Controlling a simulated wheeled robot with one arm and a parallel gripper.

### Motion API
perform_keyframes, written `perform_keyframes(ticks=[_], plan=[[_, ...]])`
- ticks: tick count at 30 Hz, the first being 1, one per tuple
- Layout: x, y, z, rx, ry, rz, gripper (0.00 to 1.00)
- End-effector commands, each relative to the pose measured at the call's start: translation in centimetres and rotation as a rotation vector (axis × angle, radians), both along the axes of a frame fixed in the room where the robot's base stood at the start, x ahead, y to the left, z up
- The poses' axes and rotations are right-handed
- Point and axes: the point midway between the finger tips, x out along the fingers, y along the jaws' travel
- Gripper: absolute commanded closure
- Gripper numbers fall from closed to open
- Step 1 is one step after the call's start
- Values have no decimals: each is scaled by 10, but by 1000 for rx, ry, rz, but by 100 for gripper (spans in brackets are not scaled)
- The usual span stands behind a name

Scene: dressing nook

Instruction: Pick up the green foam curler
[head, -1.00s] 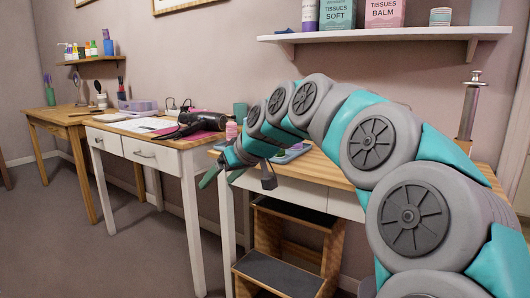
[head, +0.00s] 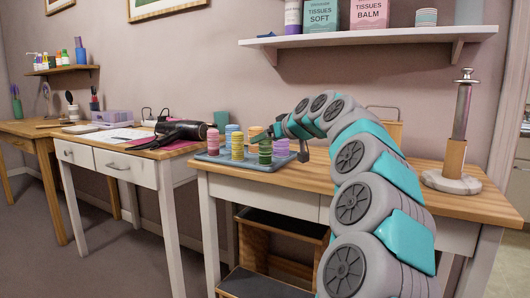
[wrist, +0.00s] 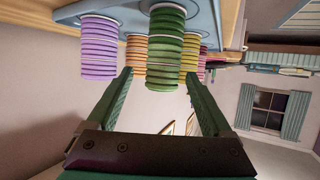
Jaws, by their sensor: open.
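The green foam curler (head: 265,152) stands upright at the front of a blue-grey tray (head: 213,158) on the wooden-topped table. My gripper (head: 280,146) is open and empty, just above and to the right of it in the head view. In the wrist view, which is upside down, the green curler (wrist: 165,50) lies ahead, in line with the gap between my open fingers (wrist: 159,75). I cannot tell its exact distance from the fingertips. A purple curler (wrist: 98,48), an orange one (wrist: 132,56) and a yellow-green one (wrist: 189,56) stand around it.
Pink (head: 212,139), blue (head: 231,134) and yellow (head: 237,147) curlers share the tray. A hair dryer (head: 182,130) lies on the white table to the left. A metal-topped holder (head: 455,140) stands at the right. A shelf (head: 370,35) hangs above. A step stool (head: 275,245) is below.

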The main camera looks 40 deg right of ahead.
Motion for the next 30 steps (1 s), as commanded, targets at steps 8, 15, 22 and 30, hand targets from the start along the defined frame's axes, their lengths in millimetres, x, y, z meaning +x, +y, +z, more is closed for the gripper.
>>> perform_keyframes(ticks=[8, 15, 22, 30], plan=[[34, -1, -12, 0, 1, 1, 16], [40, -2, -15, 0, 1, 1, 16], [40, -2, -14, 0, 1, 1, 32], [40, -2, -14, 0, 1, 1, 63]])
